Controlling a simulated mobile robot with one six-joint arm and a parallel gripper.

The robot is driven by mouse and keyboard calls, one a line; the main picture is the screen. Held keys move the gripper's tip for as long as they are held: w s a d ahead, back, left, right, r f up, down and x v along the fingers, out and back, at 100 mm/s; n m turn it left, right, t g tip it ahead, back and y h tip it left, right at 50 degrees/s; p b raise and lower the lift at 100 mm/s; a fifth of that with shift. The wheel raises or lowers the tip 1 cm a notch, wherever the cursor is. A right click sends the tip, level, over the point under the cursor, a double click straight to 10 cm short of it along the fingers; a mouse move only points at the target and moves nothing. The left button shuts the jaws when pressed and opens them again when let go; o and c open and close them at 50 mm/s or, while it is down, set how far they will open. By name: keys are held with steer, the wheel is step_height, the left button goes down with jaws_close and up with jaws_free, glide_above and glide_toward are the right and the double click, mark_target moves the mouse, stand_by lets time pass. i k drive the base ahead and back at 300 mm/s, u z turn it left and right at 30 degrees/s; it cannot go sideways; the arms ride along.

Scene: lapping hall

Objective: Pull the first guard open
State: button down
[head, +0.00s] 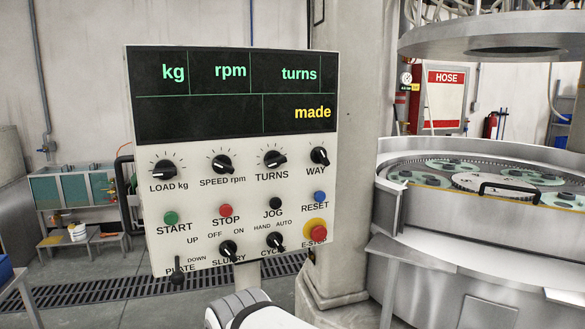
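A round steel lapping machine (430,255) stands at the right in the head view, cut off by the picture's edge. A black bar handle (510,188) shows at the front of its round top. A curved steel wall runs around the top; I cannot tell for sure which part is the first guard, or whether it is open or shut. Behind the handle lie round green carriers (456,166) and a pale central disc. My gripper is not in view; only a white and grey part of my arm shows at the bottom middle, left of the machine.
A control panel (240,185) with knobs and buttons stands close in front, left of the machine. A thick pale column (350,150) rises behind it. A large steel disc (480,40) hangs above the machine. A floor grating (100,290) runs behind the panel.

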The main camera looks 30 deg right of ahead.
mark_target(535, 228)
steer(key=z, duration=2.3)
